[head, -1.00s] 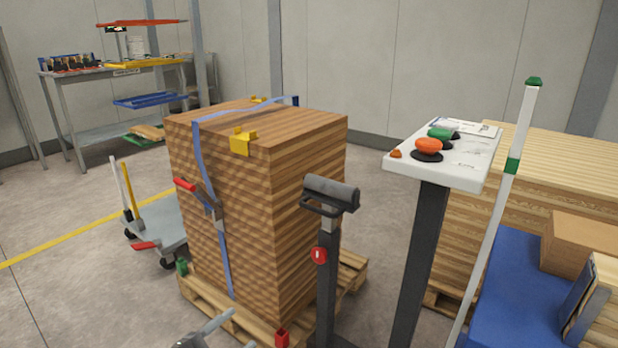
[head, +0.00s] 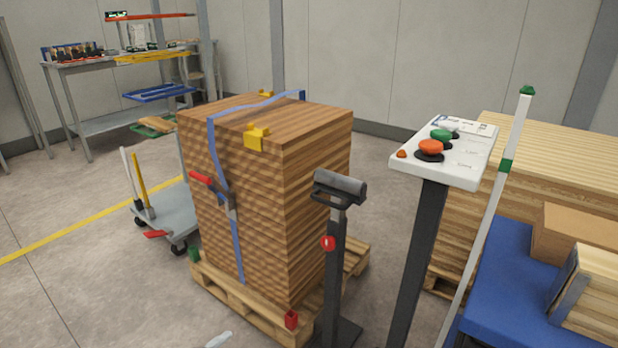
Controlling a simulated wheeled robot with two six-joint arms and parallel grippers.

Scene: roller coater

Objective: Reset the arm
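A small pale grey piece (head: 220,340), probably a tip of my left gripper or arm, shows at the bottom edge, left of centre. Its fingers cannot be made out, and the rest is cut off by the frame. My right gripper is outside the head view. Nothing held by either gripper is visible.
A strapped stack of wooden boards (head: 268,200) stands on a pallet (head: 240,308) at centre. Close in front are a dark post with a grey roller-like head (head: 340,185) and a white button panel (head: 446,160). A blue-topped table (head: 500,300) stands right. Floor at lower left is clear.

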